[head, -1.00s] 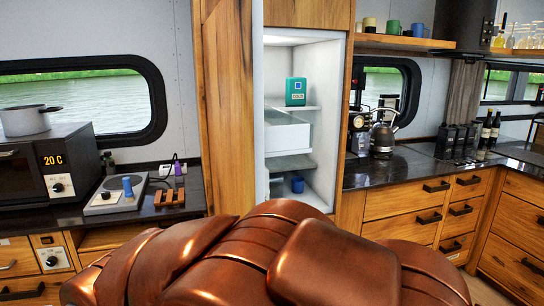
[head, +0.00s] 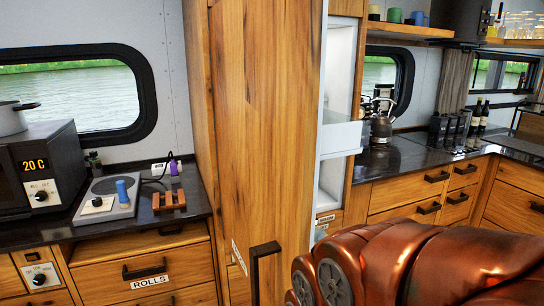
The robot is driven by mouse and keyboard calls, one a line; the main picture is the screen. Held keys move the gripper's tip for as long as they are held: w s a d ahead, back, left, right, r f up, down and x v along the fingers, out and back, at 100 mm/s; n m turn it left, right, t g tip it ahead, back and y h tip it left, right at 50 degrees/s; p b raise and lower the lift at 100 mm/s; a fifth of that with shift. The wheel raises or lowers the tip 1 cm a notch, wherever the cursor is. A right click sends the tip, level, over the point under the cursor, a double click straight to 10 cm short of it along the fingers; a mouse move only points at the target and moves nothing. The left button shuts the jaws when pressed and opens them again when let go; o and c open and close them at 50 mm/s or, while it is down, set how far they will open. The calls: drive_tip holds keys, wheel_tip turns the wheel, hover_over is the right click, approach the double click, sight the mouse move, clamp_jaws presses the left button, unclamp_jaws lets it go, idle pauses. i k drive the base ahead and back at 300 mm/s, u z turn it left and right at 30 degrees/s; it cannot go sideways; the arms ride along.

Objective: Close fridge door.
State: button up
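The fridge door is a tall wooden panel (head: 268,130) in the middle of the head view. It stands partly open and covers the left of the fridge. A dark handle (head: 265,252) shows at the lower part of the wood; I cannot tell whether it belongs to this door. A strip of the white fridge interior (head: 338,65) shows to the right of the panel, with a clear-sided shelf or bin. My copper arm fills the lower right, in front of the right-hand drawers. My gripper is not in view, and whether it touches the door cannot be seen.
At the left, a dark counter (head: 50,230) holds a microwave (head: 62,150) with a pot on it and a small scale-like device (head: 108,203). A drawer labelled ROLLS (head: 150,278) is below. A kettle (head: 382,125) and bottles stand on the right counter.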

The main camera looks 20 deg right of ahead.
sight(267, 57)
drive_tip(key=z, duration=0.15)
drive_tip(key=k, duration=0.6)
drive_tip(key=u, duration=1.85)
